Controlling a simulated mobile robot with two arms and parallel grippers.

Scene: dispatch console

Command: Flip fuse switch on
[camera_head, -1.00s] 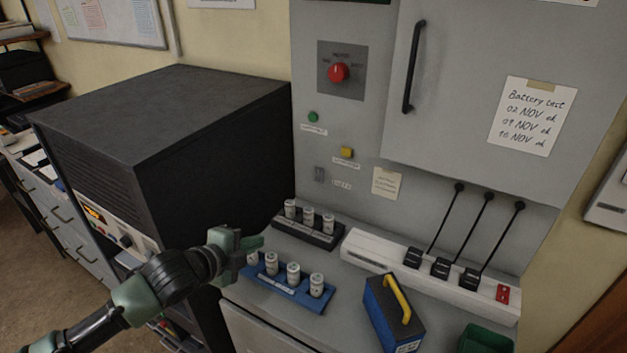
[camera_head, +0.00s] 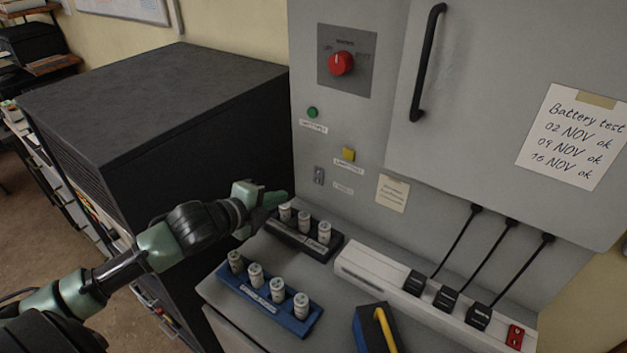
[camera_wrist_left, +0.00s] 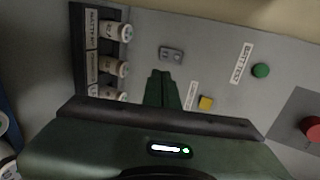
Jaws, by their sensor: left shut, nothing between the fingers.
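A small grey switch (camera_head: 319,175), which I take to be the fuse switch, sits low on the grey panel, below and left of a yellow button (camera_head: 348,154). It also shows in the left wrist view as a small plate (camera_wrist_left: 171,53) just beyond my fingertips; its on/off position is too small to tell. My left gripper (camera_head: 277,199) is shut and empty, in front of the panel, below and left of the switch and apart from it. In the left wrist view its closed fingers (camera_wrist_left: 161,78) point toward the switch plate. My right gripper is not in view.
A black rack of white fuses (camera_head: 290,240) stands very near my left gripper, with a blue rack (camera_head: 268,309) in front. A black cabinet (camera_head: 150,105) stands left. A white power strip (camera_head: 390,277) and blue box (camera_head: 370,325) lie right. A green button (camera_head: 312,112) and red knob (camera_head: 341,63) are above.

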